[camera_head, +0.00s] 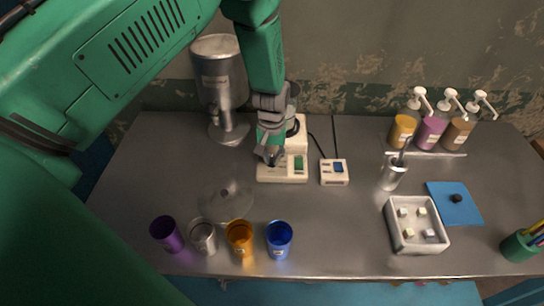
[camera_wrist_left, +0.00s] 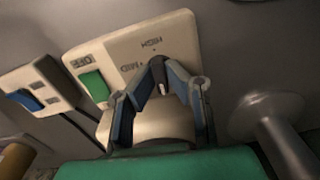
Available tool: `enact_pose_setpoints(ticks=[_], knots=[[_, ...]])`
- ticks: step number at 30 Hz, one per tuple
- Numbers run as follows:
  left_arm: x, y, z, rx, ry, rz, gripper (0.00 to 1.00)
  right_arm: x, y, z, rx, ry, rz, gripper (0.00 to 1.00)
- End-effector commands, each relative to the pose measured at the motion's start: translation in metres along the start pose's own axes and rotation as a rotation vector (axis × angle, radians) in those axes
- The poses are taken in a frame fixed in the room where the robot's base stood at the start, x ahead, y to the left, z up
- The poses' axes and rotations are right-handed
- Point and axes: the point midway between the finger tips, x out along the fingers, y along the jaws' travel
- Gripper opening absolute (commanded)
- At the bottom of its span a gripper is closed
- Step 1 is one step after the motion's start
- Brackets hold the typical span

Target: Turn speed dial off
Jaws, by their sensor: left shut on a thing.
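The cream machine base (camera_head: 283,173) stands at the back middle of the table, with a green switch (camera_head: 299,163) on its face. In the left wrist view the panel (camera_wrist_left: 135,48) carries the labels HIGH, MID and OFF, and the green switch (camera_wrist_left: 95,86) is beside OFF. My left gripper (camera_head: 271,158) comes down over the left part of the base. In the left wrist view its blue-grey fingers (camera_wrist_left: 160,80) are closed around the small speed dial, which they mostly hide. I cannot read the dial's setting. My right gripper is not in view.
A small box with a blue switch (camera_head: 334,172) stands right of the base. A steel container (camera_head: 220,75) is behind left. Several cups, including a blue one (camera_head: 279,238), line the front. Pump bottles (camera_head: 432,130) and a white tray (camera_head: 416,244) are at right.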

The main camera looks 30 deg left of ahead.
Motion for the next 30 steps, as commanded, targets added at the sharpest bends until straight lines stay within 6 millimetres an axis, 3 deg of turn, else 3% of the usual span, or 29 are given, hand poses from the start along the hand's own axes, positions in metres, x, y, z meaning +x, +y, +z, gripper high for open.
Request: enact_pose_setpoints(ticks=[23,24,25,30], knots=[[-0.0032,0.0018,-0.0062,-0.102,0.017,0.006,0.0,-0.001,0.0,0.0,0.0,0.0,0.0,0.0],[-0.0033,0.0018,-0.0062,-0.102,0.017,0.006,0.21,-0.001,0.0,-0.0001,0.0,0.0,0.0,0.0],[-0.0033,0.0018,-0.006,-0.102,0.016,0.006,0.3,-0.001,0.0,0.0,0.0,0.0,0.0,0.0],[-0.0023,0.0007,-0.0031,-0.101,0.01,0.004,0.3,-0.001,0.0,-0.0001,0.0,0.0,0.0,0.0]])
